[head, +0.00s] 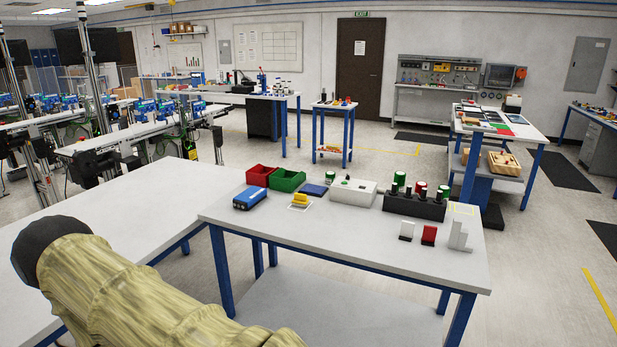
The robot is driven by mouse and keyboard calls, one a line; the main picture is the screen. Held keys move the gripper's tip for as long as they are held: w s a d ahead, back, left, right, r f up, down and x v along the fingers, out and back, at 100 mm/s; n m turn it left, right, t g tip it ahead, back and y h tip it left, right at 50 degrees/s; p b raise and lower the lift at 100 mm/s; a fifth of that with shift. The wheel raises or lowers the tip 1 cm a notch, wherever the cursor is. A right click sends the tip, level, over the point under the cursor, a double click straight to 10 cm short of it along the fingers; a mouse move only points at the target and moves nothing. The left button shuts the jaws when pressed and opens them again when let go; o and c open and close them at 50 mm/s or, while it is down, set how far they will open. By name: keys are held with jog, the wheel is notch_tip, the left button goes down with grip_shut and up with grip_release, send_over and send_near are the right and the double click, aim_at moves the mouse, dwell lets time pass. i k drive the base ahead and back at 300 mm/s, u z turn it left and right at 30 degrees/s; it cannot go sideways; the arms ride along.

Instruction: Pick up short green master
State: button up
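Several small green cylinders stand at the back of the white work table (330,245). One green cylinder (399,178) stands at the black block holder (413,206), and another green one (443,192) is at its right end. At this size I cannot tell which one is the short green master. My gripper is not in view; only my arm in its yellowish cover shows at the lower left.
A red bin (260,174), a green bin (288,180), a blue device (250,198) and a yellow piece (300,199) stand on the table's left part. A white (407,230), a red (429,235) and a stepped grey piece (459,235) stand at the right. The table's front is clear.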

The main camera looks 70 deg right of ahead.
aim_at(330, 175)
jog(key=z, duration=0.45)
jog(key=i, duration=0.9)
jog(key=z, duration=0.85)
